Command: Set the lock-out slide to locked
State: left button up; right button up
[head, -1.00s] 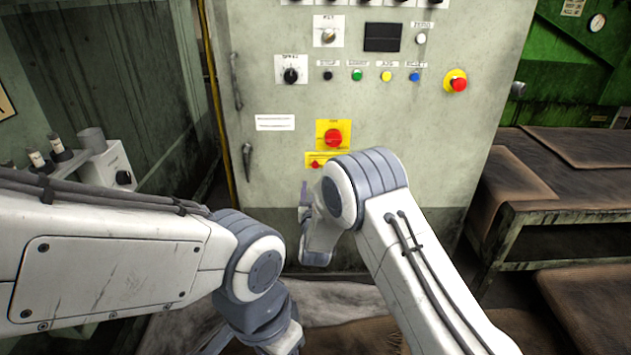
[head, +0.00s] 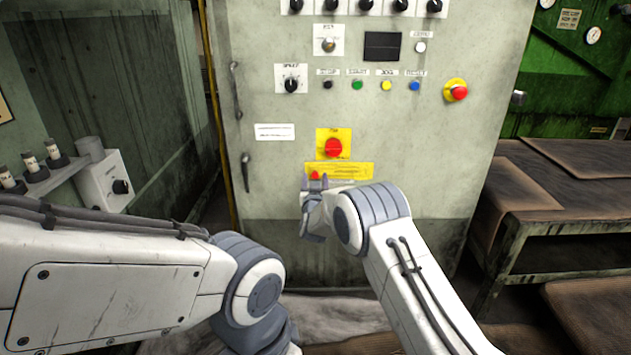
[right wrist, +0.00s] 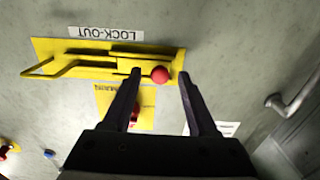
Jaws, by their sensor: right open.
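The lock-out slide is a yellow plate (head: 350,171) low on the grey cabinet front, just under the red rotary switch. Its red ball knob (head: 315,175) is at the plate's left end in the head view. In the right wrist view, which is upside down, the knob (right wrist: 160,75) is near the plate's right end, with a yellow bar and bracket (right wrist: 55,66) to its left. My right gripper (head: 315,182) is open, its fingers either side of the knob, with a visible gap at each side. My left gripper is out of view below the left forearm.
The red switch on a yellow plate (head: 333,147) is close above the slide. Buttons and an emergency stop (head: 456,91) are higher up. A door handle (head: 246,171) stands to the left. A workbench (head: 570,190) is at the right.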

grip_shut()
dwell(1.4)
